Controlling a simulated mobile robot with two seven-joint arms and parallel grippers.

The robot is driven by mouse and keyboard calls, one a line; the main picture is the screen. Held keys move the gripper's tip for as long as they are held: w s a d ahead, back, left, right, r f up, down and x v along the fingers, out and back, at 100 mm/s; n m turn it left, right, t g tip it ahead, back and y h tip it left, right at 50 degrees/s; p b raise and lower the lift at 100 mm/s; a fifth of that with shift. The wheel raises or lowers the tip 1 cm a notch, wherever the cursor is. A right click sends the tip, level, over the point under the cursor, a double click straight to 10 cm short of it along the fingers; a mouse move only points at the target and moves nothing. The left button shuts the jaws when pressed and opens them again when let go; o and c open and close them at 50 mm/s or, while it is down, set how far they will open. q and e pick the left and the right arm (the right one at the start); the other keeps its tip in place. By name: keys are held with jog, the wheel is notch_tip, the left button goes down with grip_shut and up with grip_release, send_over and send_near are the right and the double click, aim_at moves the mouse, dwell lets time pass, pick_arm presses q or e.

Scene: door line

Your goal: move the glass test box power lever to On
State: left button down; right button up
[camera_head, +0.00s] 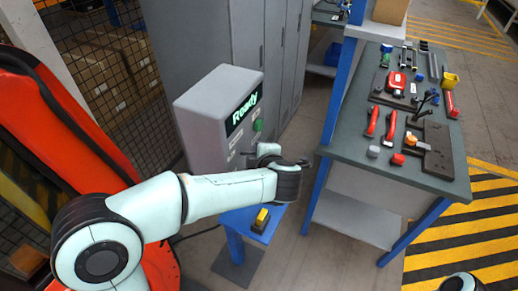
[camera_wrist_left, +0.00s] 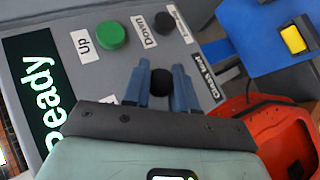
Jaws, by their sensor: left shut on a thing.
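The grey control box (camera_head: 215,105) stands left of centre in the head view, with a lit "Ready" display (camera_head: 243,112). In the left wrist view its panel (camera_wrist_left: 115,72) fills much of the picture. My left gripper (camera_wrist_left: 161,86) is at the panel, its two blue fingers shut on a black knob (camera_wrist_left: 161,80), which looks like the power lever. The lever's base and exact setting are hidden. In the head view my left wrist covers most of that part of the panel. My right gripper is out of view; only a bit of my right arm shows at bottom right.
A green button (camera_wrist_left: 111,35) labelled Up and a black button (camera_wrist_left: 166,22) labelled Down sit beside the fingers. A blue stand (camera_head: 238,222) with a yellow button (camera_head: 262,216) is below the box. A workbench (camera_head: 345,140) with tools stands to the right.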

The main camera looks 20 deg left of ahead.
pick_arm(q)
jog(key=shift+a+r+n+h+p, duration=0.1)
jog(key=shift+r+n+h+p, duration=0.25)
jog(key=shift+h+p, duration=0.15)
jog(key=c, duration=0.9)
grip_release()
jog(key=shift+c, duration=0.2)
jog(key=v, duration=1.3)
jog(key=shift+r, duration=0.25)
